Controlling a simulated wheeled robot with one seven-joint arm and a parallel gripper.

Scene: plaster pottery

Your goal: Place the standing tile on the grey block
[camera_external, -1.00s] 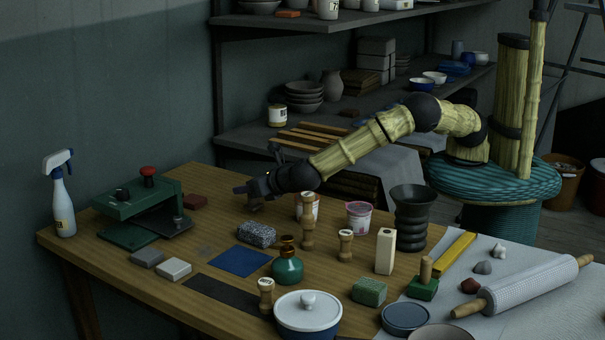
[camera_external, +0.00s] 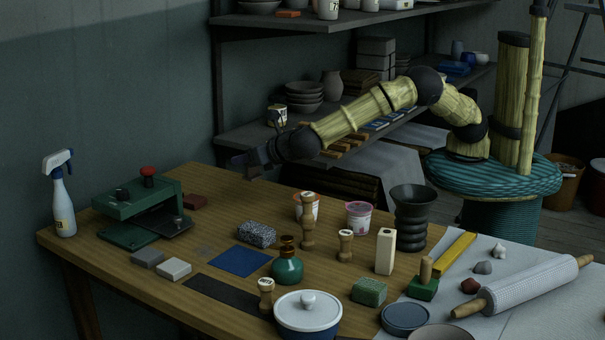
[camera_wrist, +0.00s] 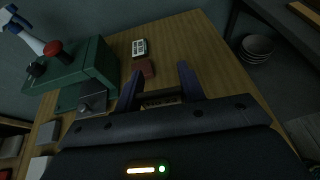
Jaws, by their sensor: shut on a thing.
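My gripper (camera_external: 242,164) is raised above the far edge of the table, left of centre in the external view. In the wrist view its two fingers (camera_wrist: 159,88) stand apart, shut on a thin dark piece, apparently the tile (camera_wrist: 160,98), seen edge-on between them. The tile is hard to make out in the external view. The grey block (camera_external: 148,257) lies flat on the table at the front left, in front of the green press and beside a paler block (camera_external: 173,269). My gripper is well behind and above the grey block, to its right.
The green press (camera_external: 140,200) stands between the spray bottle (camera_external: 61,200) and the table's middle. A red block (camera_external: 194,202) lies behind it. Bare wood lies behind the speckled block.

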